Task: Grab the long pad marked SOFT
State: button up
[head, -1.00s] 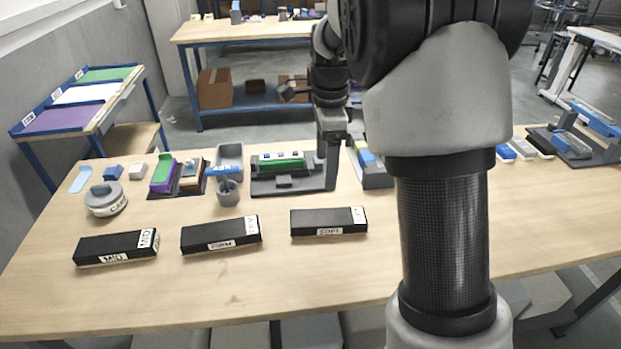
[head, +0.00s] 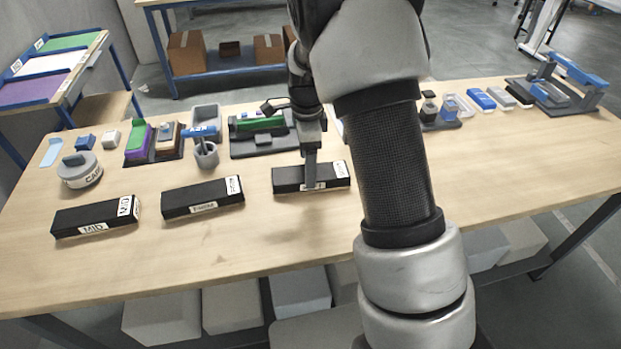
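The long black pad marked SOFT (head: 288,178) lies flat on the wooden table, the rightmost of three black pads. White labels are on its front and right end; the front label is mostly hidden behind my finger. My gripper (head: 311,184) points down at the middle of this pad, its visible finger overlapping the front face. I cannot tell whether it touches the pad or whether the fingers are open or shut. The pad marked FIRM (head: 200,196) lies to the left, and the pad marked MID (head: 92,216) lies farther left.
Behind the pads stand a grey round weight (head: 80,172), a green and purple block stack (head: 138,142), a grey cup (head: 206,156) and a grey fixture with a green block (head: 262,126). The table front (head: 230,245) is clear. More fixtures stand at the back right.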

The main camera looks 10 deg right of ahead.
jog(key=f, duration=0.4)
jog(key=shift+s+d, duration=0.15)
jog(key=shift+s, duration=0.1)
jog(key=shift+r, duration=0.1)
jog(key=c, duration=1.5)
